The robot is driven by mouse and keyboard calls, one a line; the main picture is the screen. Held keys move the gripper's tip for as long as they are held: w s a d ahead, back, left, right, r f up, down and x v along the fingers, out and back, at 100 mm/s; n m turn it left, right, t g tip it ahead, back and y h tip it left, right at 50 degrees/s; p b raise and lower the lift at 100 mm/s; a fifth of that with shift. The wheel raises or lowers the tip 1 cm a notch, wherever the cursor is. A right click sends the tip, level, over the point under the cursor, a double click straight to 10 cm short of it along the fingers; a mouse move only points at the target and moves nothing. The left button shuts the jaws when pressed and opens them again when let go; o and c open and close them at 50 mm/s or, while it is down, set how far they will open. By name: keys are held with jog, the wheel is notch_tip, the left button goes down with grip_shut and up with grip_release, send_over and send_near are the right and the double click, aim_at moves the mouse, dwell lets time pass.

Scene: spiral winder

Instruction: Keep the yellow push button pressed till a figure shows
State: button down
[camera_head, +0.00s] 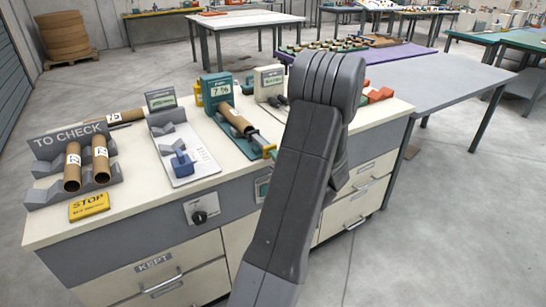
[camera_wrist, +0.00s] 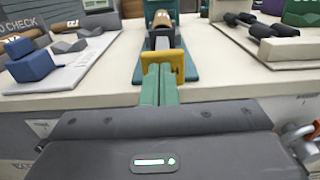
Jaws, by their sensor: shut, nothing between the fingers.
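A teal device (camera_head: 219,87) stands on the bench with a lit display that seems to read 7 and a further sign. A brown tube (camera_head: 236,120) lies in it. A yellow part (camera_head: 270,151), which looks like the push button, is at its near end. It also shows in the wrist view (camera_wrist: 177,60). My gripper (camera_wrist: 159,72) is shut and empty, its green fingertips overlapping the yellow part. I cannot tell whether they press it. In the head view my arm hides the gripper. Another yellow piece (camera_head: 198,95) is left of the display.
A TO CHECK rack (camera_head: 47,190) with two tubes, a yellow STOP sign (camera_head: 89,207) and a pale plate with a blue block (camera_head: 182,163) are on the left. A cream display unit (camera_head: 268,80) stands right of the device. Grey table (camera_head: 425,85) at right is clear.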

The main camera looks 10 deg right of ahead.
jog(key=v, duration=1)
jog(key=shift+f+b, duration=0.2)
jog(key=shift+b, duration=0.2)
jog(key=shift+w, duration=0.15)
jog(key=p+x, duration=0.1)
jog(key=x, duration=0.8)
jog(key=shift+w, duration=0.2)
